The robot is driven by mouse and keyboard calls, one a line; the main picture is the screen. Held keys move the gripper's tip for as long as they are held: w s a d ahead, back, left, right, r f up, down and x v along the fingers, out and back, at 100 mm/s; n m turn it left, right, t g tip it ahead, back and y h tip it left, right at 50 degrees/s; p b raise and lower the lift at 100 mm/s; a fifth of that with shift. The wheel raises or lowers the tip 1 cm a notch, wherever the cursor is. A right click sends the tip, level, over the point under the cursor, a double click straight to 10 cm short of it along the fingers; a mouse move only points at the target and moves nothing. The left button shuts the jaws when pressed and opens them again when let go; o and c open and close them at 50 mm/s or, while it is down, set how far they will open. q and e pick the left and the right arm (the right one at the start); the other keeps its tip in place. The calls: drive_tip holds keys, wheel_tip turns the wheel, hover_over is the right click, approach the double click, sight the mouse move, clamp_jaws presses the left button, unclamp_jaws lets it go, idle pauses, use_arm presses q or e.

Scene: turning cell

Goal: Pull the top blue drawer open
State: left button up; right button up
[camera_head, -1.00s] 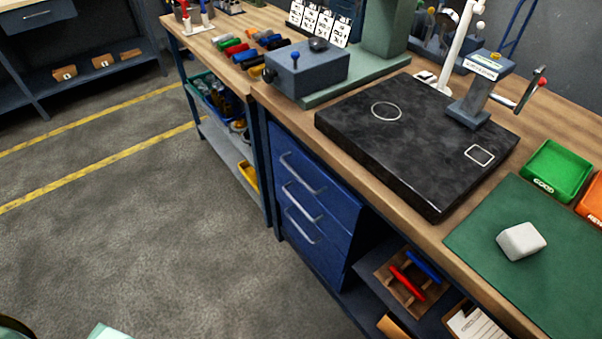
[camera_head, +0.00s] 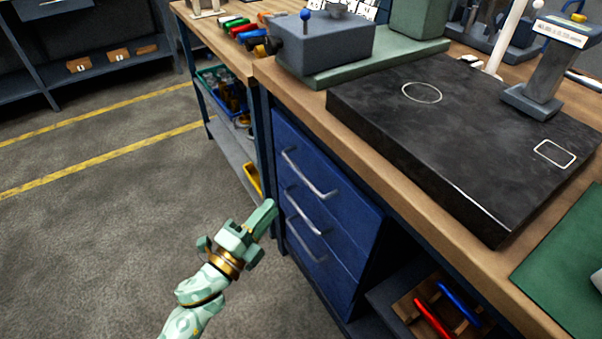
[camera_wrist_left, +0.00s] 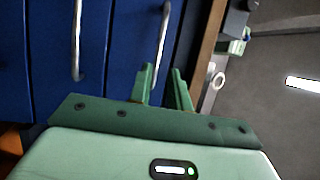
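The blue drawer unit under the workbench has three drawers, each with a silver bar handle. The top blue drawer (camera_head: 345,192) looks shut, flush with those below. Its handle (camera_head: 310,175) also shows in the left wrist view (camera_wrist_left: 164,38), beyond my fingertips. My left gripper (camera_head: 266,228) is in front of the unit, left of the handles and apart from them in the head view. In the left wrist view its two fingers (camera_wrist_left: 163,72) stand apart with nothing between them; the top handle's near end lines up with the gap. My right gripper is not in view.
The wooden worktop (camera_head: 420,215) overhangs the drawers and carries a black surface plate (camera_head: 450,130). A lower shelf on the right holds a wooden tray with red and blue tools (camera_head: 440,310). A yellow bin (camera_head: 253,180) sits left of the unit. The floor in front is clear.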

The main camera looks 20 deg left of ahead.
sight(300, 171)
use_arm(q)
drive_tip(key=b+x, duration=0.1)
drive_tip(key=x, duration=1.1)
drive_tip(key=shift+w+f, duration=0.15)
drive_tip(key=shift+w, duration=0.05)
clamp_jaws()
